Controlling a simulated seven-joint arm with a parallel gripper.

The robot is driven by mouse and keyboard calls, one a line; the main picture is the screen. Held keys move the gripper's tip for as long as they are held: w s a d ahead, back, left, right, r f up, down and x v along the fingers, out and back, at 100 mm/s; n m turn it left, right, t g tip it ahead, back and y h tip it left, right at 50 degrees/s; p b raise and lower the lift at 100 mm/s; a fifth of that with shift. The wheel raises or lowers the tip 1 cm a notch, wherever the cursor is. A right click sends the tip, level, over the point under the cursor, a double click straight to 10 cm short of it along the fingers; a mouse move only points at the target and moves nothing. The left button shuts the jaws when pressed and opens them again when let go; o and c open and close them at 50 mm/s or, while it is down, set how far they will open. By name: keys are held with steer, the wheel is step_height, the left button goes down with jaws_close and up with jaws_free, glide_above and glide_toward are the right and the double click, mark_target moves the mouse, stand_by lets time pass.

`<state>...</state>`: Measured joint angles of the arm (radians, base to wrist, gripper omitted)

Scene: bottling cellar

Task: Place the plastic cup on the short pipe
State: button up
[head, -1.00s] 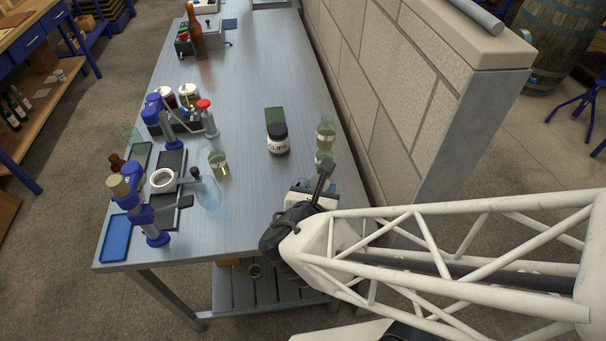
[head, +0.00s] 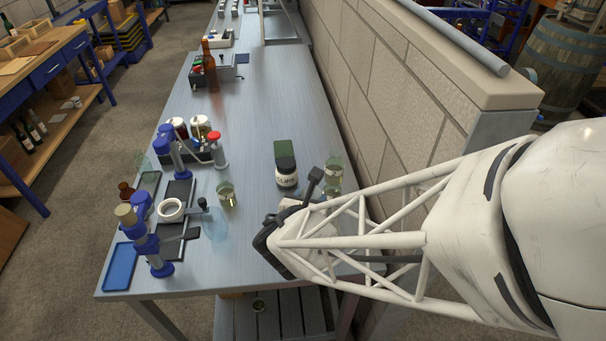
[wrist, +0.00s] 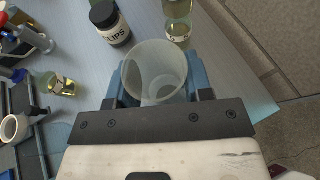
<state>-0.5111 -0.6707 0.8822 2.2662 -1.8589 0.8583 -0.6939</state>
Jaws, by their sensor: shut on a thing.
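The plastic cup (wrist: 160,68) is a translucent, whitish cup with its round mouth toward the camera in the wrist view. My gripper (wrist: 160,85) is shut on it, with a blue finger on each side. In the head view my own wrist and arm hide the cup and the fingertips, near the right edge of the bench. A short white pipe (head: 172,210), seen as a ring, sits by a black plate at the front left of the bench. It also shows at the left edge of the wrist view (wrist: 10,128), apart from the cup.
A dark jar (head: 287,172) labelled clips and glass jars (head: 334,168) stand beyond my gripper. A small glass (head: 227,196) is right of the pipe. Blue clamp stands (head: 150,240) and a blue tray (head: 120,268) are left. A block wall (head: 400,110) borders the bench's right side.

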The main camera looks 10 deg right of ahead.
steer(key=shift+f, duration=1.7)
steer(key=shift+f, duration=0.15)
steer(key=o, duration=0.9)
steer(key=shift+s+r, duration=0.1)
steer(key=shift+r, duration=0.1)
steer(key=shift+s+a+r, duration=0.15)
steer(key=shift+s, duration=0.15)
steer(key=shift+v, duration=5.55)
